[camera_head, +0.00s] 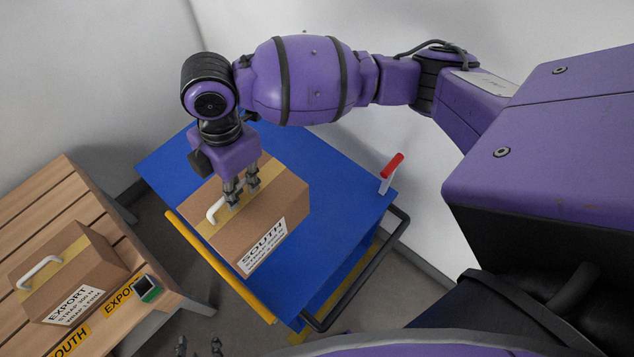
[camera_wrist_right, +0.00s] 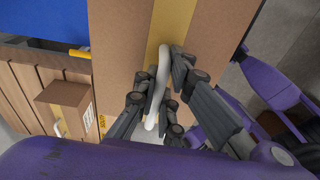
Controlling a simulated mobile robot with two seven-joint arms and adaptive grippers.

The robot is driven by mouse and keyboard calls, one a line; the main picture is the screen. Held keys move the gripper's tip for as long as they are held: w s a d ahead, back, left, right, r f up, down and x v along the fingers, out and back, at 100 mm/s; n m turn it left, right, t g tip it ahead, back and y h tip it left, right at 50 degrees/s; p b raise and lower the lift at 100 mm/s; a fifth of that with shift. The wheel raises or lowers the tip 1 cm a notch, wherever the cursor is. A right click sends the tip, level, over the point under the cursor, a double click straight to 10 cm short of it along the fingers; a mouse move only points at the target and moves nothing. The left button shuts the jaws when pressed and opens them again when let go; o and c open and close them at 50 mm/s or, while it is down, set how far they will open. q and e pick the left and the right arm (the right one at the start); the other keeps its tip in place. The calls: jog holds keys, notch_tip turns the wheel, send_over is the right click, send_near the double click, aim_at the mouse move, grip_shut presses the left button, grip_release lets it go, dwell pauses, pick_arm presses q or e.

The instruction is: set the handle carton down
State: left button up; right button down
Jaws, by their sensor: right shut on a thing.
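The handle carton (camera_head: 257,226) is a brown box with a tan tape strip, a white strap handle and a label reading SOUTH. My right gripper (camera_head: 241,202) is shut on its white handle from above. In the right wrist view the fingers close around the handle (camera_wrist_right: 157,92) over the tape. The carton is roughly level over the blue cart top (camera_head: 345,190); I cannot tell whether its underside touches. Its base is hidden. My left gripper (camera_head: 199,346) shows only its fingertips at the bottom edge, apart and empty.
A slatted wooden table (camera_head: 42,210) at left bears another carton (camera_head: 70,272) labelled EXPORT, yellow floor-style labels and a small green-and-black device (camera_head: 148,289). A red-topped post (camera_head: 391,172) stands at the cart's right corner. A yellow bar (camera_head: 220,268) edges the cart.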

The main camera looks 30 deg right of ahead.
aim_at(262, 167)
jog(key=w+d+f, duration=0.1)
jog(key=d, duration=0.1)
jog(key=w+d+f, duration=0.1)
jog(key=w+d, duration=0.1)
jog(key=w+d+f, duration=0.1)
jog(key=d, duration=0.1)
jog(key=shift+w+d, duration=0.2)
jog(key=shift+w, duration=0.15)
jog(key=d+f, duration=0.1)
jog(key=w+d+f, duration=0.1)
jog(key=f, duration=0.1)
jog(key=w+d+f, duration=0.1)
jog(key=shift+w+d+f, duration=0.15)
jog(key=shift+w+f, duration=0.05)
jog(key=shift+f, duration=0.05)
jog(key=shift+w+d+f+b, duration=0.1)
jog(key=shift+w+d+f, duration=0.1)
jog(key=shift+f, duration=0.6)
jog(key=shift+w+d+f+b, duration=0.15)
jog(key=shift+d+f, duration=0.05)
jog(key=shift+f, duration=0.55)
jog(key=shift+w+d+f+b, duration=0.1)
jog(key=shift+w+d+f, duration=0.1)
jog(key=shift+f, duration=0.6)
jog(key=shift+s+f, duration=0.1)
jog(key=shift+f, duration=0.05)
